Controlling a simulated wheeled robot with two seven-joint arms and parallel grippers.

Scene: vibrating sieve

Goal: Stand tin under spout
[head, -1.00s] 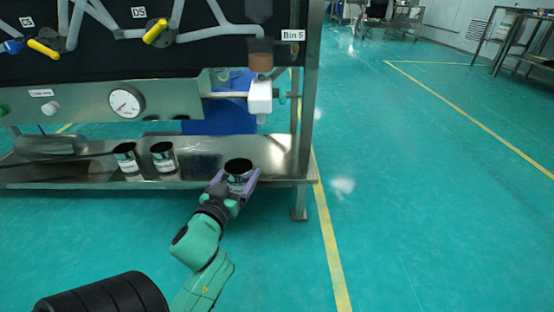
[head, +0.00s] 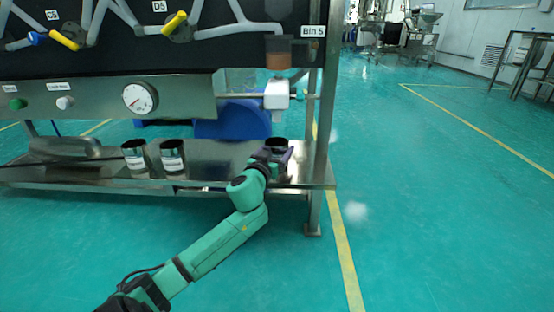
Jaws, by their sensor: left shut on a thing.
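My right gripper is not in view.
The steel shelf (head: 215,178) carries two labelled tins, one on the left (head: 135,158) and one on the right (head: 172,158). A metal post (head: 317,150) stands just right of the held tin. A pressure gauge (head: 139,98) is on the panel. Green floor lies open to the right.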

